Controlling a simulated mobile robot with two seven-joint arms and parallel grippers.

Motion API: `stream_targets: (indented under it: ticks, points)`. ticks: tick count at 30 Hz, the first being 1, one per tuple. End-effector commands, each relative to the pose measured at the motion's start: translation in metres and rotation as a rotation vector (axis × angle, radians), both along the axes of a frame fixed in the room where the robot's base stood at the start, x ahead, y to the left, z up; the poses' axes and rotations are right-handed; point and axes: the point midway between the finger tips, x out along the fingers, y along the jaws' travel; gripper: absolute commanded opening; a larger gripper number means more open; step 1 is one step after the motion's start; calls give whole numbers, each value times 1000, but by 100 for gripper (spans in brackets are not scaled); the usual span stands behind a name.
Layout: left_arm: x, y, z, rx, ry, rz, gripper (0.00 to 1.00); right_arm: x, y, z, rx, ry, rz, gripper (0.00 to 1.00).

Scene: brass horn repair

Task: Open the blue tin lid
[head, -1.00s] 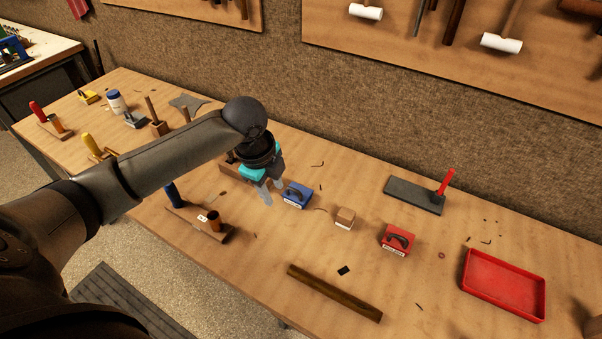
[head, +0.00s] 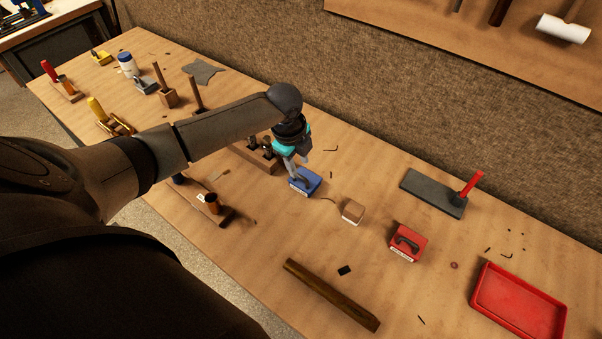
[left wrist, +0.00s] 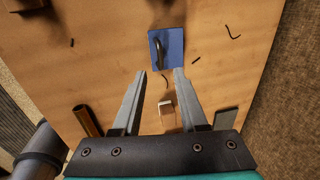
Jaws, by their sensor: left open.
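The blue tin (head: 311,184) stands on the workbench with its lid on, a white label on its front. In the left wrist view its blue lid (left wrist: 174,46) and the dark arched handle (left wrist: 158,52) lie just beyond my fingertips. My left gripper (head: 297,171) is above the tin, pointing down, and hides part of the lid and handle in the head view. In the left wrist view the jaws (left wrist: 160,72) are open and empty, with the handle roughly in line with the gap. Whether a finger touches the lid cannot be told. My right gripper is not in view.
A small wooden block (head: 352,211) and a red tin (head: 407,243) stand to the right of the blue tin. A wooden block with dark tools (head: 260,157) is close on the left. A wooden bar (head: 331,295) lies in front. A red tray (head: 519,304) is at the right.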

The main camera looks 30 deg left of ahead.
Motion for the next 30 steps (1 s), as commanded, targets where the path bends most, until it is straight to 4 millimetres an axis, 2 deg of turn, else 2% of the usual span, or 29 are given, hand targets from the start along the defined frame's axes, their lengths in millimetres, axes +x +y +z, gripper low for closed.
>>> stream_targets:
  ticks: [1,3,9,22,30]
  points:
    - [2,-1,-12,-2,2,2,42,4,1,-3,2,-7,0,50]
    - [4,-1,-23,0,2,1,42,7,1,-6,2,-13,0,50]
    - [9,-1,-44,-1,-1,0,42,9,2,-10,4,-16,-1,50]
    - [10,-1,-50,1,-1,-1,42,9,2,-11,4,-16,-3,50]
    - [10,-1,-50,0,-1,0,12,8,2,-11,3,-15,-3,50]
